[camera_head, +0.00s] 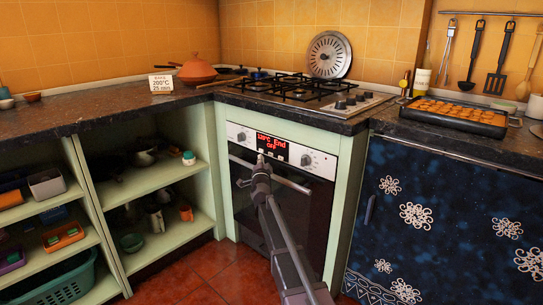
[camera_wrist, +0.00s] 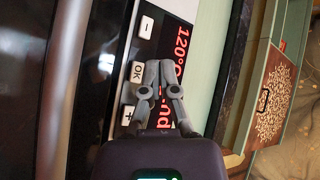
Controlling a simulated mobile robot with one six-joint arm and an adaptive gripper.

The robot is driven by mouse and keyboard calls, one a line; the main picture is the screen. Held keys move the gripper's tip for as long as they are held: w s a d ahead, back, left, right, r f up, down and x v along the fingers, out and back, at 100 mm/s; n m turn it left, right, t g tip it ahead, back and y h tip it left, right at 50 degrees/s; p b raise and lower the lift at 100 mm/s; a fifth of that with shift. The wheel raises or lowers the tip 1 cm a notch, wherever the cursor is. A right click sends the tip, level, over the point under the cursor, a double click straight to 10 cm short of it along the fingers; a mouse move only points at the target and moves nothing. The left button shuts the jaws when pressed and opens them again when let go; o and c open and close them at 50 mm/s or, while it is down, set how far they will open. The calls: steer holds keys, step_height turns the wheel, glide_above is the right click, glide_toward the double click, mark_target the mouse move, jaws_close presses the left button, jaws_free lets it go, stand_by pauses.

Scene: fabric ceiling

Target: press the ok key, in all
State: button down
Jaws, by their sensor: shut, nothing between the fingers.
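The oven's control panel carries a lit red display (camera_head: 272,143) that reads "120°C End" with "OFF" below. In the wrist view the white OK key (camera_wrist: 137,72) sits between the minus key (camera_wrist: 146,27) and the plus key (camera_wrist: 127,116). My gripper (camera_wrist: 159,66) is shut and empty, its fingertips beside the OK key on the display side. They cover part of the display and perhaps the OK key's edge. I cannot tell whether they touch the panel. In the head view my gripper (camera_head: 261,160) is in front of the panel, just below the display, and hides the keys there.
The oven door handle (camera_head: 243,183) runs below the panel. Knobs (camera_head: 306,160) flank the display. A card (camera_head: 161,83) on the counter reads "200°C 25 min". A tray of food (camera_head: 455,112) stands on the right counter. Open shelves (camera_head: 155,178) are left of the oven.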

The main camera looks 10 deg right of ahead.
mark_target(268, 152)
steer(key=shift+w+d, duration=0.7)
steer(key=shift+d, duration=0.3)
steer(key=shift+w+d, duration=0.45)
steer(key=shift+d, duration=0.3)
stand_by(2.2)
steer(key=shift+s+a, duration=0.5)
steer(key=shift+a, duration=0.2)
steer(key=shift+a, duration=0.1)
stand_by(0.3)
steer(key=shift+s+a, duration=0.75)
steer(key=shift+a, duration=0.25)
steer(key=shift+s+a, duration=0.75)
steer(key=shift+a, duration=0.2)
